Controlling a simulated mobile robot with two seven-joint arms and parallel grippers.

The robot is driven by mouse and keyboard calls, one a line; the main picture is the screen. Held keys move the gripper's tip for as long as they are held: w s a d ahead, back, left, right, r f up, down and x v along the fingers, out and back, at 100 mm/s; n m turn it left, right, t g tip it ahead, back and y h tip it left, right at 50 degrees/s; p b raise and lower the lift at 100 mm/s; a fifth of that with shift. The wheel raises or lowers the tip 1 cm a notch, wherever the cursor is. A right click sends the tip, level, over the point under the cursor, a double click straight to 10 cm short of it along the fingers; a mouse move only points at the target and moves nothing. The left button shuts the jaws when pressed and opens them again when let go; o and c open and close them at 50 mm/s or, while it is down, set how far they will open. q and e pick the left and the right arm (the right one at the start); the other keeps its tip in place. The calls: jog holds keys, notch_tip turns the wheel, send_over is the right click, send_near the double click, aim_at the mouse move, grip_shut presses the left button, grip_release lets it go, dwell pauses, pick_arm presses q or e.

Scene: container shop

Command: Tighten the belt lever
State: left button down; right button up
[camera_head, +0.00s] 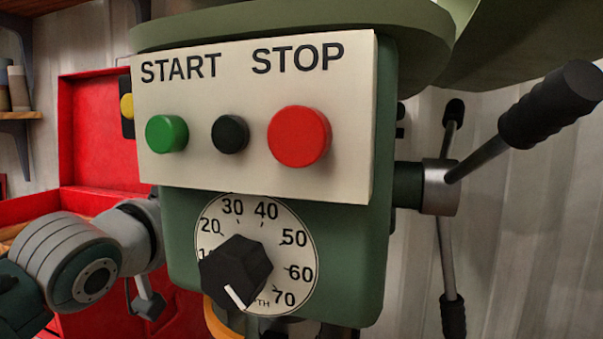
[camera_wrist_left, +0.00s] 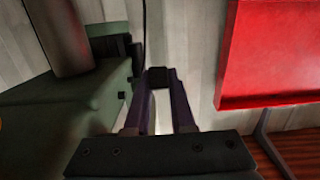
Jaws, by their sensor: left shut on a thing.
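In the left wrist view, my left gripper (camera_wrist_left: 162,92) is shut on a small black block, which looks like the end of the belt lever (camera_wrist_left: 162,77). The block sits between the two fingertips, beside the green machine housing (camera_wrist_left: 70,98). The rest of the lever is hard to make out. In the head view, my left arm passes behind the left side of the green drill press (camera_head: 345,250), so the gripper and lever are hidden there. My right gripper is in neither view.
The drill press front has a white panel with a green button (camera_head: 166,134), a black button (camera_head: 230,134) and a red button (camera_head: 299,136), above a depth dial (camera_head: 290,250). Feed handles (camera_head: 550,103) stick out at right. A red cabinet (camera_head: 95,120) stands behind at left.

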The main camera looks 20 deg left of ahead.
pick_arm(q)
jog(key=shift+r, duration=0.2)
jog(key=shift+f, duration=0.1)
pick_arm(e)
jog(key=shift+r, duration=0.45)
pick_arm(q)
jog(key=c, duration=0.8)
grip_release()
jog(key=shift+o, duration=0.2)
jog(key=shift+s, duration=0.15)
jog(key=s+r+b, duration=0.1)
jog(key=s+b, duration=0.1)
jog(key=s, duration=0.7)
jog(key=shift+s+a+b, duration=0.15)
jog(key=shift+s+b, duration=0.2)
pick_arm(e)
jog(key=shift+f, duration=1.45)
